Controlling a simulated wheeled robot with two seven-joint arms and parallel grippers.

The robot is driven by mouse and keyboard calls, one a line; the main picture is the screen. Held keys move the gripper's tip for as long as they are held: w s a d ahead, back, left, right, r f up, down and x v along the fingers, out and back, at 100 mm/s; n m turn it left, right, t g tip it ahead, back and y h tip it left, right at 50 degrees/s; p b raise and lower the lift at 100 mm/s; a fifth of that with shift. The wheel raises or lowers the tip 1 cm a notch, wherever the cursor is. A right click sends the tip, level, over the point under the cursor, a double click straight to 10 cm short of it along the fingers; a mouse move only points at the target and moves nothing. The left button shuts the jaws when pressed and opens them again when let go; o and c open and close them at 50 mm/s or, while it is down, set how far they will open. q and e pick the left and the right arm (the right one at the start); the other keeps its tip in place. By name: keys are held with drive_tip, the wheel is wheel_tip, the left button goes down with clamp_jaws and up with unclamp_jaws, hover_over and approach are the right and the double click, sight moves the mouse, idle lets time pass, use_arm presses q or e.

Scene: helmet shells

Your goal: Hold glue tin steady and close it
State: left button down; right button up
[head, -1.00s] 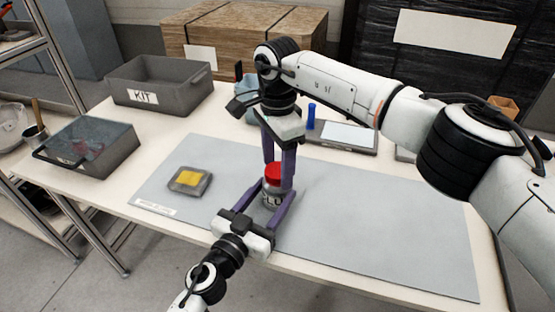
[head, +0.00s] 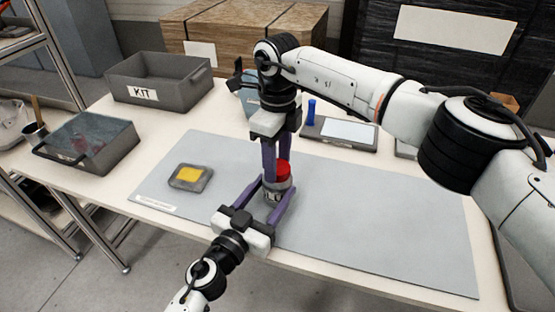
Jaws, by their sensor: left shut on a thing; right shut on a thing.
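The glue tin (head: 272,197) stands upright on the grey mat, a pale body with dark lettering partly covered by fingers. Its red lid (head: 284,171) sits on top, partly hidden by the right gripper's fingers. My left gripper (head: 277,192) reaches in low from the front, its two purple fingers shut on the tin's body from both sides. My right gripper (head: 276,177) points straight down from above, its purple fingers shut on the red lid. I cannot tell whether the lid is fully seated.
A grey tray with a yellow pad (head: 188,177) lies on the mat (head: 370,230) to the left. A KIT crate (head: 160,95), a grey bin (head: 88,150), a blue cylinder (head: 311,112) and a flat panel (head: 345,133) stand around. The mat's right side is clear.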

drive_tip(key=m, duration=0.6)
drive_tip(key=shift+m, duration=0.4)
drive_tip(key=m, duration=0.5)
drive_tip(key=o, duration=1.3)
drive_tip(key=shift+c, duration=0.2)
wheel_tip(320, 180, up, 12)
use_arm(q)
drive_tip(key=c, duration=0.6)
unclamp_jaws()
drive_tip(key=shift+c, duration=0.2)
